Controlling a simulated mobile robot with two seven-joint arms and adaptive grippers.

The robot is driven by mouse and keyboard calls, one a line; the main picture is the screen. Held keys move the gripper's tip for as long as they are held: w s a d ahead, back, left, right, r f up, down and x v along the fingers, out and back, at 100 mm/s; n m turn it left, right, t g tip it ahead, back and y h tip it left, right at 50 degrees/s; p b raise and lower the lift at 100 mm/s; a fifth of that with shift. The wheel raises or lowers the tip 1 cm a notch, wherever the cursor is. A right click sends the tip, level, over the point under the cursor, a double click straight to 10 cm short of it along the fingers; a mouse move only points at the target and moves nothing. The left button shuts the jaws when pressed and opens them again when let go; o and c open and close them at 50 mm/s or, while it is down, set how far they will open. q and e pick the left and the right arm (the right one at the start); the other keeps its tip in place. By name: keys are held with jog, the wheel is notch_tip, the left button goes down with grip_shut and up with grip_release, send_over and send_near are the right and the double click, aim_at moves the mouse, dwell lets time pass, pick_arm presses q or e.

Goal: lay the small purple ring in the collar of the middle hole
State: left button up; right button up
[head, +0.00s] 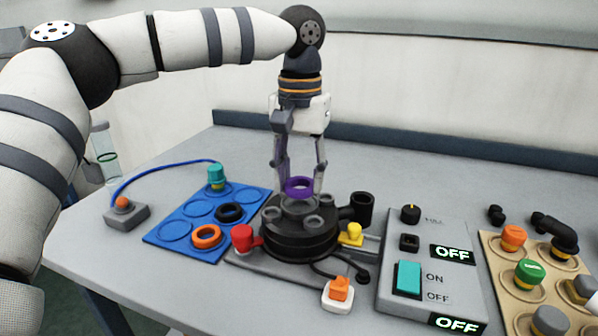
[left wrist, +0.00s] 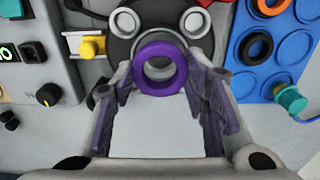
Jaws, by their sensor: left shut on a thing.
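The small purple ring (head: 299,193) is between the fingertips of my left gripper (head: 300,182), which is shut on it. In the head view it looks roughly level, just over the grey collar of the middle hole (head: 298,207) in the black round tank lid (head: 290,240). In the left wrist view the ring (left wrist: 160,88) sits between the fingertips (left wrist: 160,74), and a pale round area shows through it. The ring hides much of the collar, so I cannot tell whether they touch.
A red knob (head: 242,238) and a yellow knob (head: 351,234) flank the lid. A blue tray (head: 178,240) at left holds orange (head: 206,237) and black (head: 229,212) rings. A switch panel (head: 430,235) and a tan tray of caps (head: 505,285) stand at right.

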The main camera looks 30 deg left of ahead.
pick_arm(q)
jog(key=shift+f, duration=0.15)
jog(key=shift+f, duration=0.4)
jog(key=shift+f, duration=0.2)
dwell(0.4)
jog(key=shift+f, duration=0.15)
jog(key=shift+f, duration=0.35)
dwell(0.7)
jog(key=o, duration=2.2)
